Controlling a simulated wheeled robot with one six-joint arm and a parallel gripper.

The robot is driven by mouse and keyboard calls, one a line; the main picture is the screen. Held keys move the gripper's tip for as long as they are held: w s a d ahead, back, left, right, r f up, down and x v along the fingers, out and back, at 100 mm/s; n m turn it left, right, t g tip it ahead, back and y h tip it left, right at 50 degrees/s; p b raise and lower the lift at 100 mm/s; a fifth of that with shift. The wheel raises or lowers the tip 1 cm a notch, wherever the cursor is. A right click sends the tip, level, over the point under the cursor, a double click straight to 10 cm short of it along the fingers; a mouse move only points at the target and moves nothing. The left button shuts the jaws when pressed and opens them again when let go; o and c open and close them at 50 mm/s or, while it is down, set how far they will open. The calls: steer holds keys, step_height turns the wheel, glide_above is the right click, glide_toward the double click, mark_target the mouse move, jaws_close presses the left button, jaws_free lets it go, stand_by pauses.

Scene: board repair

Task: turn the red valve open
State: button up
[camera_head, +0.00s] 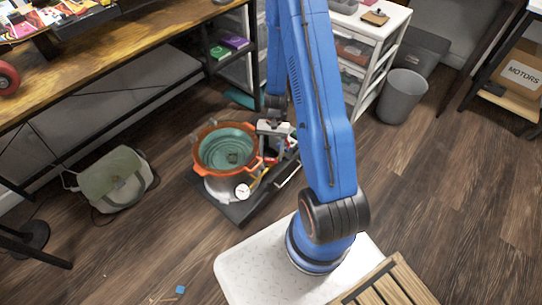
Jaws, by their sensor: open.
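A pot with an orange rim (200,160) and a teal inside stands on a dark base on the floor. A white round gauge (242,191) is on its front right side. Small red and yellow fittings (257,180) sit to the right of the gauge. They are too small to tell which one is the red valve or how it is turned. My gripper (272,140) is at the right edge of the pot, at the end of my blue arm. It is open and appears empty. Its fingertips are hard to make out, and I cannot tell whether it touches anything.
A wooden workbench (110,75) is at the left, with a green-grey bag (118,180) below it. A white drawer unit (375,45) and a grey bin (402,97) are behind. The wooden floor at the right is clear.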

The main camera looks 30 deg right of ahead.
steer(key=shift+s+a+f, duration=0.15)
steer(key=shift+s+f, duration=0.05)
steer(key=shift+f, duration=0.4)
steer(key=shift+c, duration=0.3)
steer(key=c, duration=0.7)
